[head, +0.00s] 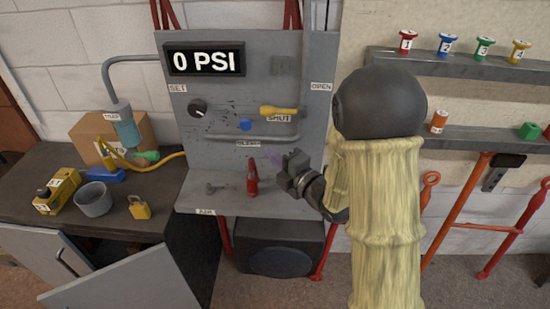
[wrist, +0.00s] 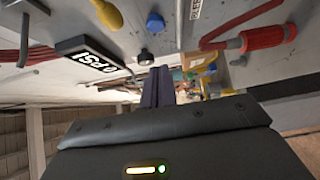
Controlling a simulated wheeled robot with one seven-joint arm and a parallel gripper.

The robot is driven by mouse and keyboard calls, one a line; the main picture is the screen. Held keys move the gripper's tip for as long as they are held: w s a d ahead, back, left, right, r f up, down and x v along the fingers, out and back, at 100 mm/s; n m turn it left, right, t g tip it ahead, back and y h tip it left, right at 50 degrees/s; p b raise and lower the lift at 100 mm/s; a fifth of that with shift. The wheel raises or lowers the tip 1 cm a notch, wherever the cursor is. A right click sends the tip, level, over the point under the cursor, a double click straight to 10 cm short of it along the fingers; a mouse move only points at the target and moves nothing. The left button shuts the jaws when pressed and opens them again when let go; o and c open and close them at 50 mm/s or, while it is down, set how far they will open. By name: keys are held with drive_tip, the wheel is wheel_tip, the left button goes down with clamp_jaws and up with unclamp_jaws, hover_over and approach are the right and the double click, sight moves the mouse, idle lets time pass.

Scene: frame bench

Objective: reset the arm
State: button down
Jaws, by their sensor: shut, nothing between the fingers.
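My gripper (head: 276,163) is in front of the lower part of a grey panel (head: 225,105). Its fingers are shut and empty, and they also show as dark purple fingers in the wrist view (wrist: 156,88). My yellow-sleeved arm with a dark joint comes in from the right in the head view and hides part of the wall behind it.
The panel carries a "0 PSI" display (head: 205,61), a black knob (head: 197,108), a blue button (head: 245,125) and a yellow lever (head: 280,111) by "SHUT". A bench at left holds a grey cup (head: 94,200) and yellow padlock (head: 139,208). Shelves (head: 470,68) are at right.

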drive_tip(key=s+d+f+m+g+h, duration=0.2)
drive_tip(key=d+f+m+h, duration=0.1)
drive_tip(key=d+m+h, duration=0.3)
drive_tip(key=s+d+f+m+g+h, duration=0.2)
drive_tip(key=d+m+h, duration=0.25)
drive_tip(key=m, duration=0.45)
drive_tip(key=s+d+f+m+g, duration=0.1)
drive_tip(key=s+d+m+g, duration=0.1)
drive_tip(key=s+m, duration=0.3)
drive_tip(key=s+d+f+m+g+h, duration=0.1)
drive_tip(key=s+d+m+g, duration=0.1)
drive_tip(key=s+m+g, duration=0.3)
drive_tip(key=s+m, duration=0.1)
drive_tip(key=s, duration=0.3)
drive_tip(key=shift+s, duration=0.3)
drive_tip(key=c, duration=2.2)
unclamp_jaws()
